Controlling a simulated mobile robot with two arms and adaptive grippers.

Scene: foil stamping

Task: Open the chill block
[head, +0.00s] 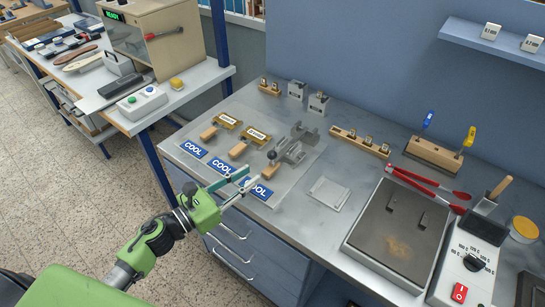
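The chill block, as I take it, is the grey metal block (292,151) on the pale mat at the back of the bench, with a lever and dark round knob (271,154) at its left. A wooden handle (270,170) sticks out of its front left side. Whether its jaws are open or closed is too small to tell. My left gripper (252,176) is open and empty, just in front of and left of that handle, over the COOL labels. Its fingertips look close to the handle; contact cannot be told. My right gripper is not in view.
Two wooden-handled stamps with brass plates (228,120) (257,135) lie left of the block. A pale flat plate (328,194) lies to its right. Farther right are a dark hot plate (392,240), red tongs (430,184) and a dial box (468,262). Bench between plate and block is clear.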

